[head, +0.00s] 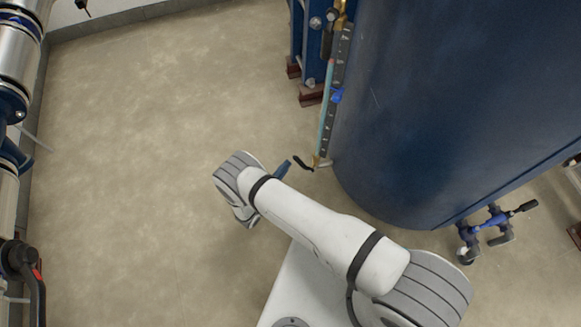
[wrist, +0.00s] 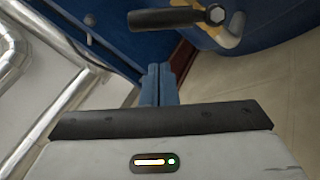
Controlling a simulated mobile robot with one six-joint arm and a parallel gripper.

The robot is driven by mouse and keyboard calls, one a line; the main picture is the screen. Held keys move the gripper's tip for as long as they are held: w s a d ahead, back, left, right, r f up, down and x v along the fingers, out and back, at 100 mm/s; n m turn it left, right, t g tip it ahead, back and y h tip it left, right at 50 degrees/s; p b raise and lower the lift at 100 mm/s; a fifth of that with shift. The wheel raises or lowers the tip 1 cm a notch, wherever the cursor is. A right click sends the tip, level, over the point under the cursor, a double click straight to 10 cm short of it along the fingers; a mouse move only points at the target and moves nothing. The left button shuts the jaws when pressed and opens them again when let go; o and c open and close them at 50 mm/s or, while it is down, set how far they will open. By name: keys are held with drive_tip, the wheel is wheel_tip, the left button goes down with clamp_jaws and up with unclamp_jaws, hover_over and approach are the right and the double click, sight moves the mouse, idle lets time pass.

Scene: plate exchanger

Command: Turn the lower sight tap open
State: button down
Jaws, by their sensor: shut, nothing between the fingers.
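The lower sight tap (head: 317,161) is a small brass fitting at the bottom of the sight gauge (head: 330,105), which runs up beside the blue tank. Its black lever (head: 303,163) points left from the tap. In the wrist view the lever (wrist: 165,18) lies roughly level across the top, with a hex bolt at its right end and brass behind. My gripper (head: 287,163) has blue fingers and sits just left of the lever. In the wrist view my gripper (wrist: 160,70) is shut and empty, its tips pointing toward the lever with a visible gap in the picture.
The large blue tank (head: 430,90) stands right of the gauge. A blue frame post (head: 312,45) on a red-brown foot is behind it. A valve with a black handle (head: 525,207) is at the lower right. Pipes (head: 17,60) line the left edge. The floor (head: 150,120) between is clear.

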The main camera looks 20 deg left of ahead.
sight(303, 165)
drive_tip(key=shift+d+r, duration=1)
drive_tip(key=shift+s, duration=0.1)
drive_tip(key=shift+d+r+m+g+p, duration=0.1)
drive_tip(key=shift+r+m+g+p, duration=0.2)
drive_tip(key=shift+m, duration=0.7)
